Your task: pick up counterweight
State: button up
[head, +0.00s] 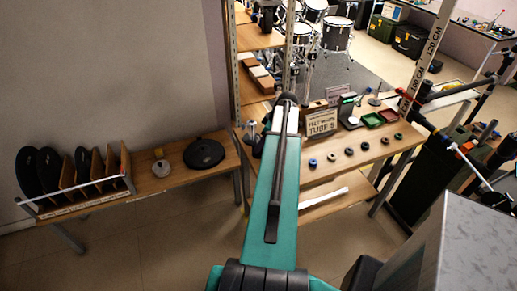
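I cannot tell for sure which object is the counterweight. A small pale, yellowish rounded piece (161,167) sits on the left bench, left of a flat round black pad (204,153). A small silvery cylinder (250,132) stands at the left end of the right table, partly beside my arm. A row of small round pieces lies along the right table: a blue one (312,162) and several dark ones (349,152). My teal arm reaches forward up the middle of the view. I cannot make out my gripper or its fingers.
The left bench (178,182) holds a rack of black discs (43,170). Stands and a dark cabinet crowd the right. Floor between the bench and my arm is clear.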

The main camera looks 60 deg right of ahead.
jog(key=shift+p+x, duration=0.85)
jog(key=shift+x, duration=0.35)
jog(key=shift+p+x, duration=0.4)
jog(key=shift+x, duration=0.8)
jog(key=shift+w, duration=0.1)
grip_shut()
jog(key=shift+r, duration=0.1)
